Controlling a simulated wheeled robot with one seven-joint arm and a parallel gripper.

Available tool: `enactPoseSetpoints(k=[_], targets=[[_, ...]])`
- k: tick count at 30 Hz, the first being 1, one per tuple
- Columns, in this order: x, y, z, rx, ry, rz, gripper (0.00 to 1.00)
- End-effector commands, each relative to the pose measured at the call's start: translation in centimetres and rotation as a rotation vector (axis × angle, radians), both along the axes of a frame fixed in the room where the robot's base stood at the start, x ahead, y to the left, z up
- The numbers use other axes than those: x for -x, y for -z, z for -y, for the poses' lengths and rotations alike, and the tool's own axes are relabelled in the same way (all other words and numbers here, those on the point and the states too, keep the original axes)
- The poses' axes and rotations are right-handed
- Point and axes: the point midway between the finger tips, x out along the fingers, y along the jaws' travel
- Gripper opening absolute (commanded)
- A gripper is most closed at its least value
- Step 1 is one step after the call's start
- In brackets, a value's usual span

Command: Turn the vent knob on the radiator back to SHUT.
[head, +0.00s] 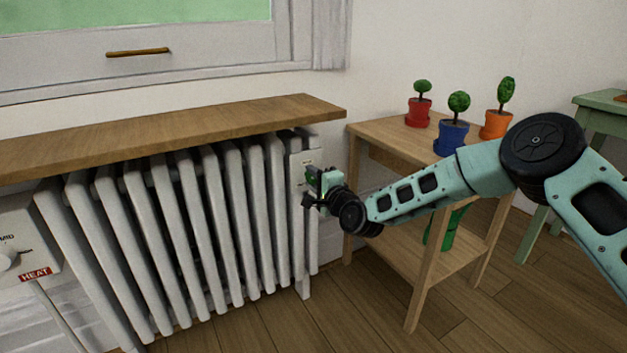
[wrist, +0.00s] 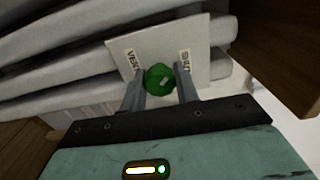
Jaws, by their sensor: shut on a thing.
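The vent knob (wrist: 160,79) is a round green knob with a short pale mark on it. It sits on a white plate (wrist: 158,45) on the radiator's end. The plate has a VENT label (wrist: 131,61) on the left and a SHUT label (wrist: 185,62) on the right in the wrist view. The pale mark lies right of the knob's centre; its exact heading is too small to tell. My gripper (wrist: 160,75) has one finger on each side of the knob and is shut on it. In the head view my gripper (head: 313,189) is at the radiator's right end, mostly hiding the knob.
The white radiator (head: 190,230) stands under a wooden shelf (head: 170,135). A wooden stand (head: 375,133) with red, blue and orange plant pots is close beside my arm. A HEAT control box (head: 25,245) is at the far left. Wooden floor shows in front.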

Motion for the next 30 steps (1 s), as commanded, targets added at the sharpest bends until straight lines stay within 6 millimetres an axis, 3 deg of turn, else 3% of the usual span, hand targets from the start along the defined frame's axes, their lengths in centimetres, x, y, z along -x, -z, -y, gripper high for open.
enactPoseSetpoints(k=[18,30], targets=[[-0.04,0.26,0.13,-0.461,0.002,-0.311,0.08],[0.00,0.19,0.06,-0.619,0.002,-0.420,0.08]])
